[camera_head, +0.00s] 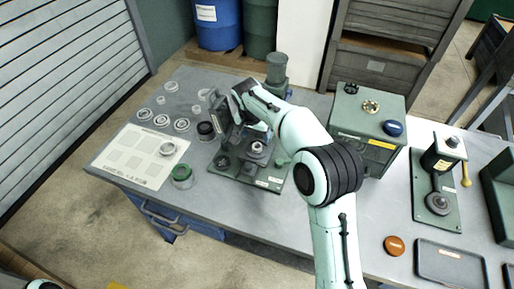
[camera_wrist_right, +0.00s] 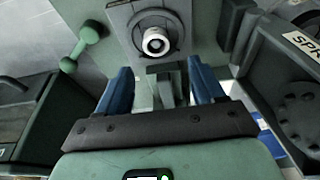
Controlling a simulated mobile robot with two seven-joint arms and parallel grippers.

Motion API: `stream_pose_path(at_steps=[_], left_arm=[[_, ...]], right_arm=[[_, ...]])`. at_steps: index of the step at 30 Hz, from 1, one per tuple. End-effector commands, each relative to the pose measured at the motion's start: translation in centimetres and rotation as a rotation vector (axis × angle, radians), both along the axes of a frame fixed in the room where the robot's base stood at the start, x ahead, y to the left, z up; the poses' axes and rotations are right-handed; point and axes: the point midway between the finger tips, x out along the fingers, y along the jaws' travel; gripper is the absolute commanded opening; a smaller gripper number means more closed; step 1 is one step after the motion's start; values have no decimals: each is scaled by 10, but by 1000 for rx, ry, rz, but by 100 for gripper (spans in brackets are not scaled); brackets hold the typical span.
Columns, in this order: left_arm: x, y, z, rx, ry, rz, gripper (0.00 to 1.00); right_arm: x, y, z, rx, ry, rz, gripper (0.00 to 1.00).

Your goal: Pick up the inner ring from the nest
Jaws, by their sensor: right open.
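A small pale metal ring (camera_wrist_right: 155,41) sits in a dark round nest (camera_wrist_right: 141,29) on the green machine in the right wrist view. In the head view a ring-like part (camera_head: 257,147) shows on the green grinder base (camera_head: 270,180); I cannot tell for sure that it is the same ring. My right gripper (camera_wrist_right: 160,70) is open, its two blue fingers apart with no ring between them. The ring lies beyond the fingertips, near the middle of the gap. In the head view the right gripper (camera_head: 260,128) is above the machine, partly hidden by its own arm. My left gripper is not in view.
Several loose rings (camera_head: 161,119) and a white printed sheet (camera_head: 125,160) lie left on the grey table (camera_head: 215,208). A green-topped cup (camera_head: 182,172) stands near the front. A green box (camera_head: 350,115) and a lever press (camera_head: 440,190) stand right. A green handle (camera_wrist_right: 85,45) flanks the nest.

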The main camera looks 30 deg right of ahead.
Motion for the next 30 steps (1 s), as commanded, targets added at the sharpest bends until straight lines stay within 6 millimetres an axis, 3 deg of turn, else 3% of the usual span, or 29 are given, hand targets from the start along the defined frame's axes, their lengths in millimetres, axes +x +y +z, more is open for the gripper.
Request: stream_pose_path(at_steps=[10, 20, 25, 26, 30], left_arm=[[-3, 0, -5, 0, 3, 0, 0], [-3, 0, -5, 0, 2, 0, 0], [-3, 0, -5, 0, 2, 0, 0], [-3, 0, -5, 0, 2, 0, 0], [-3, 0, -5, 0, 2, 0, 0]], right_arm=[[-3, -2, -46, -1, 3, -1, 68], [-1, -3, -53, 0, 0, 0, 68], [-1, -3, -53, 0, 0, 0, 13], [-1, -3, -53, 0, 0, 0, 7], [-1, -3, -52, -1, -1, 0, 6]])
